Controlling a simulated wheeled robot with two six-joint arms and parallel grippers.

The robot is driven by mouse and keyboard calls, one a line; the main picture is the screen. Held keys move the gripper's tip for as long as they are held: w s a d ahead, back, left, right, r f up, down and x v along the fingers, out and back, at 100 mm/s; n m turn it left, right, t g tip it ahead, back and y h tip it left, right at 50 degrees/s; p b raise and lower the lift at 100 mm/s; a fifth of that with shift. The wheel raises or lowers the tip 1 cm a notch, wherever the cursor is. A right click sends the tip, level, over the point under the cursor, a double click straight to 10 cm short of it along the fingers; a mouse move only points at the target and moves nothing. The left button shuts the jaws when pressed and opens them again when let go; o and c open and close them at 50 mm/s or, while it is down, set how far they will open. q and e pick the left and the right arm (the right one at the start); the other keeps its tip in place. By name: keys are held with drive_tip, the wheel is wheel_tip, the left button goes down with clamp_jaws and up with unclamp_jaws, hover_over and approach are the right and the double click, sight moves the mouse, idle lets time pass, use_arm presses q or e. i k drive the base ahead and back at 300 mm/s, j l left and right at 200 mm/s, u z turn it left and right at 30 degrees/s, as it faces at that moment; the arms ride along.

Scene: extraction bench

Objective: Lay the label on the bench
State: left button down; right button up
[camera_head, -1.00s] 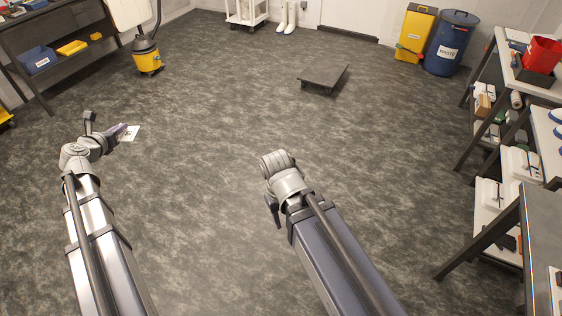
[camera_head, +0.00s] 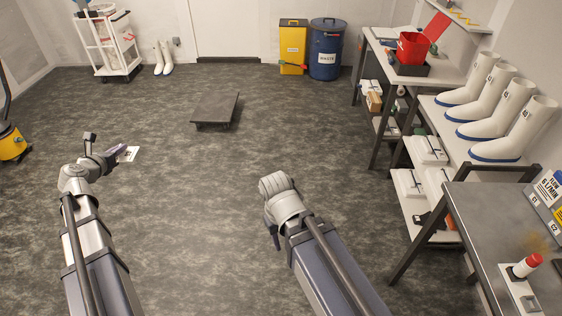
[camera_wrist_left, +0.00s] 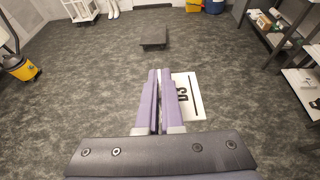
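The label is a white card (camera_head: 129,154) with dark print, held out in front of my left gripper (camera_head: 114,153) above open floor. In the left wrist view the label (camera_wrist_left: 187,97) shows "D3" sideways and a dark line, beside the purple fingers (camera_wrist_left: 159,100). The fingers are nearly together, with the label's edge between them. The bench, a grey metal top (camera_head: 495,225), stands at the right, far from the left gripper. My right arm reaches in at the middle; its gripper fingers are mostly hidden behind the wrist.
On the bench are a red-capped item (camera_head: 527,264) and a sign panel (camera_head: 549,190). Shelving with white boots (camera_head: 503,135) stands behind it. A low dark platform (camera_head: 215,108) sits on the floor ahead. A yellow bin (camera_head: 292,47) and blue waste drum (camera_head: 326,48) stand at the back. The middle floor is clear.

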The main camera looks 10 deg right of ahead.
sight(495, 225)
drive_tip(key=i+u, duration=0.1)
drive_tip(key=i, duration=0.95)
drive_tip(key=z, duration=3.85)
